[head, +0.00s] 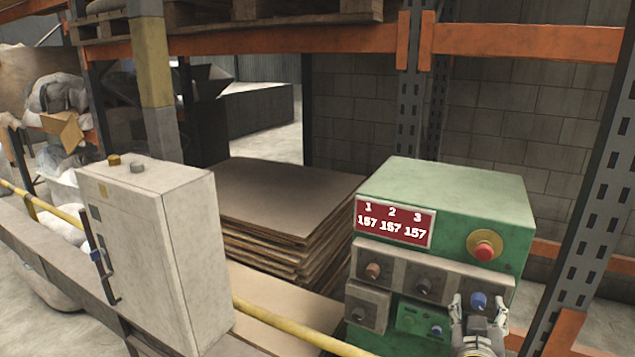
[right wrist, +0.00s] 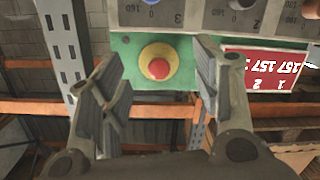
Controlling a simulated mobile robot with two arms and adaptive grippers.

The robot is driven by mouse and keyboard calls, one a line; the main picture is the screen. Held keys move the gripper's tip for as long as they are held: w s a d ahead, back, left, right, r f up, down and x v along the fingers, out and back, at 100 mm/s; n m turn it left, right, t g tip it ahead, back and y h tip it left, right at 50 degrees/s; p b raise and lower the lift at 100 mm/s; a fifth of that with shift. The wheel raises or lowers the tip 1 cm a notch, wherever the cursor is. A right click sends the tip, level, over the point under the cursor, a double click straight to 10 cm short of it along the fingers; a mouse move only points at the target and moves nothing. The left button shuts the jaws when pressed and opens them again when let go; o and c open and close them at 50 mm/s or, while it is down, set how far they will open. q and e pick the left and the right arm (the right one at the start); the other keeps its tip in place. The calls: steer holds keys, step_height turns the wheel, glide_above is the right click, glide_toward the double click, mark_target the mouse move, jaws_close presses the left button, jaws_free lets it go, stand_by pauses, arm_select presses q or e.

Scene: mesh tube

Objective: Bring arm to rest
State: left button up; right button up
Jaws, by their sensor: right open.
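My right gripper (head: 480,318) is at the lower right of the head view, in front of the lower right part of the green control box (head: 450,190). Its two fingers are apart with nothing between them. In the right wrist view, my right gripper (right wrist: 155,75) shows spread fingers, with the red button (right wrist: 158,66) on its yellow base seen beyond the gap. The picture there is upside down. In the head view, a blue knob (head: 478,299) shows close to the fingertips; I cannot tell whether they touch. My left gripper is not in view.
The red display (head: 395,222) reads 157 under 1, 2 and 3. The red button (head: 484,250) is above the gripper. A grey cabinet (head: 150,250) stands left, by a yellow rail (head: 290,332). Stacked brown sheets (head: 285,195) lie behind. A rack upright (head: 600,190) stands right.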

steer(key=s+a+f+n+g+y, duration=0.25)
steer(key=s+a+f+g, duration=0.2)
steer(key=s+f, duration=0.4)
steer(key=s+a+f+n+g+y, duration=0.1)
steer(key=s+a+f+g+y, duration=0.35)
steer(key=s, duration=0.65)
steer(key=s+a+f+n+g+y, duration=0.2)
steer(key=s+a+f, duration=0.4)
steer(key=s+f, duration=0.35)
step_height(320, 180, down, 26)
steer(key=s+b, duration=0.2)
steer(key=s+d+f+g, duration=0.2)
steer(key=s+d+f, duration=0.1)
steer(key=s+f, duration=1.4)
steer(key=shift+d+h+b, duration=0.2)
steer(key=shift+h+b, duration=0.1)
steer(key=shift+b, duration=0.05)
steer(key=shift+f, duration=0.1)
